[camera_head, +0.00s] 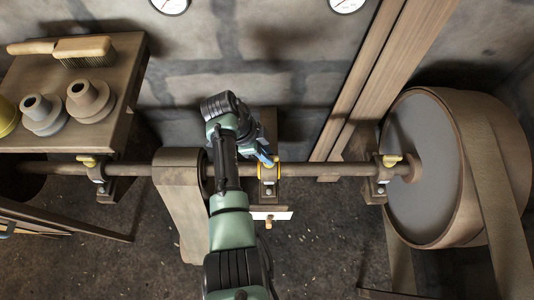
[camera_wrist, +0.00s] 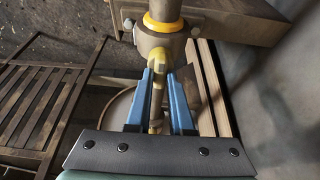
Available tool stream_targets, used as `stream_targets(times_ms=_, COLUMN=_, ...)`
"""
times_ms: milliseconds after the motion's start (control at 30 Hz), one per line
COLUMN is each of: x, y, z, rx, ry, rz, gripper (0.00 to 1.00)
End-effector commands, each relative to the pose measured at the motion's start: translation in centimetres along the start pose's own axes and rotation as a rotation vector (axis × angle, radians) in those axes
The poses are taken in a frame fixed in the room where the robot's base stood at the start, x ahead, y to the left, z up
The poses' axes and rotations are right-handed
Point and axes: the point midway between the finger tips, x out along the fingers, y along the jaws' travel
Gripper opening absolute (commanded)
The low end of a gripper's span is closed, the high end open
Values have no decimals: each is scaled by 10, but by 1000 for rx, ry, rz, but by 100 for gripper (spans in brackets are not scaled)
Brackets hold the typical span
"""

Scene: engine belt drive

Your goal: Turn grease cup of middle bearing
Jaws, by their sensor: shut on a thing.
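The middle bearing (camera_head: 269,188) sits on the horizontal shaft near the centre of the head view, with a yellow ring beside it. My gripper (camera_head: 266,160) reaches down to its top from the upper left. In the wrist view the two blue fingers of my gripper (camera_wrist: 159,85) are shut on the brass-yellow grease cup (camera_wrist: 157,76), one finger on each side. The grease cup stands against the bearing body, with the yellow ring (camera_wrist: 163,23) on the shaft beyond. In the head view my fingers mostly hide this cup.
The shaft (camera_head: 325,170) carries a belt pulley (camera_head: 180,158) left of the middle bearing and a large belt wheel (camera_head: 432,165) at right. Left (camera_head: 101,180) and right (camera_head: 381,181) bearings have their own yellow cups. A wooden bench (camera_head: 125,62) with a brush stands at upper left.

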Motion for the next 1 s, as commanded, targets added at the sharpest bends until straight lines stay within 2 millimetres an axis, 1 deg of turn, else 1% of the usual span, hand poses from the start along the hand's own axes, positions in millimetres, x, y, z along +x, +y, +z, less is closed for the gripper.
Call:
stream_targets(times_ms=467, x=0, y=1, z=2, rx=14, ry=-4, rz=7, gripper=0)
stream_targets(times_ms=500, x=0, y=1, z=2, rx=14, ry=-4, rz=7, gripper=23)
stream_targets(times_ms=633, x=0, y=0, z=1, rx=13, ry=-3, rz=7, gripper=47)
stream_targets(times_ms=667, x=0, y=0, z=1, rx=13, ry=-3, rz=6, gripper=50)
stream_targets(times_ms=900, x=0, y=0, z=1, rx=13, ry=-2, rz=6, gripper=50)
stream_targets(times_ms=1000, x=-4, y=0, z=0, rx=12, ry=-1, rz=5, gripper=50)
